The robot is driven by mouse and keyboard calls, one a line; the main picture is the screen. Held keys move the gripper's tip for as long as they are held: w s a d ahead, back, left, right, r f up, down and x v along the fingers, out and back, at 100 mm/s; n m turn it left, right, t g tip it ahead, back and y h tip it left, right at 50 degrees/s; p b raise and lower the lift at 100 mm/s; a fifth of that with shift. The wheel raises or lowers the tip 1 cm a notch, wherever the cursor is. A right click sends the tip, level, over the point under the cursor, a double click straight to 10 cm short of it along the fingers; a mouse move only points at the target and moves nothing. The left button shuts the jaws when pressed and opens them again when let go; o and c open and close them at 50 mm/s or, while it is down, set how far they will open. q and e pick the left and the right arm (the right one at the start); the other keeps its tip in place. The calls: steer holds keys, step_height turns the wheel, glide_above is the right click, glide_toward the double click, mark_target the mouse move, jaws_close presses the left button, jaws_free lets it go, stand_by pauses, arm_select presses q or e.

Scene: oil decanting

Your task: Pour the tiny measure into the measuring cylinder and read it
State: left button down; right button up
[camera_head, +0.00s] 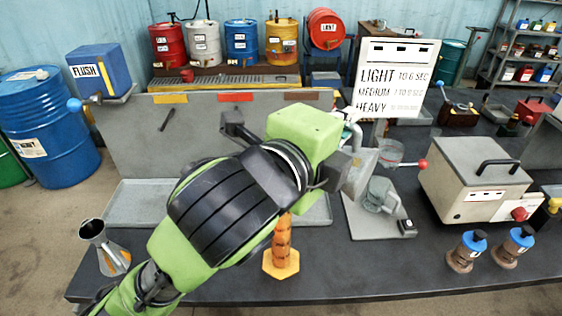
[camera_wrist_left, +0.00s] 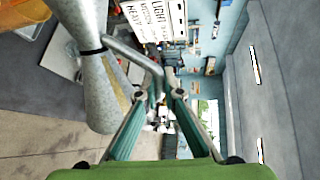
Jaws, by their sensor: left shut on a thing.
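My left gripper (camera_head: 338,168) reaches in from the left over the middle of the bench. In the left wrist view, its teal fingers (camera_wrist_left: 165,95) are shut on the bent handle of a grey metal measure with a narrow waist and flared ends (camera_wrist_left: 100,70). In the head view, the measure's flared grey end (camera_head: 360,172) shows just past the gripper, tilted. An orange, banded column on a hexagonal foot (camera_head: 282,262), apparently the measuring cylinder, stands below the arm. Its upper part is hidden, so no level can be read. My right gripper is out of view.
A grey plate with a metal vessel (camera_head: 380,194) is right of the gripper.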

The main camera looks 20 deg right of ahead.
mark_target(357, 164)
arm_select(q)
steer(key=shift+w+a+r+n+p, duration=0.25)
steer(key=shift+r+n+p, duration=0.1)
steer(key=shift+p, duration=0.15)
steer(key=s+f+m+b, duration=0.1)
steer(key=b, duration=0.1)
steer(key=d+f+m+b, duration=0.1)
steer(key=f+b, duration=0.1)
steer(key=s+d+f+m+b, duration=0.1)
steer(key=f+b, duration=0.1)
steer(key=shift+s+t+b, duration=0.3)
steer(key=shift+s, duration=0.05)
steer(key=shift+d+r+m+y+p, duration=0.1)
steer(key=shift+d+m+y+p, duration=0.2)
steer(key=shift+m, duration=0.05)
steer(key=shift+s+a+f, duration=0.1)
steer(key=shift+s+f, duration=0.1)
steer(key=shift+f, duration=0.15)
steer(key=s+d+f+m+t+b, duration=0.1)
steer(key=f+m+b, duration=0.5)
steer(key=f, duration=0.2)
steer(key=s+d+f+m+t+b, duration=0.1)
steer(key=s+f+m+t+b, duration=0.1)
steer(key=f+m+b, duration=0.4)
steer(key=shift+s+d+f+b, duration=0.15)
steer(key=shift+d+f+b, duration=0.2)
steer(key=shift+f, duration=1.2)
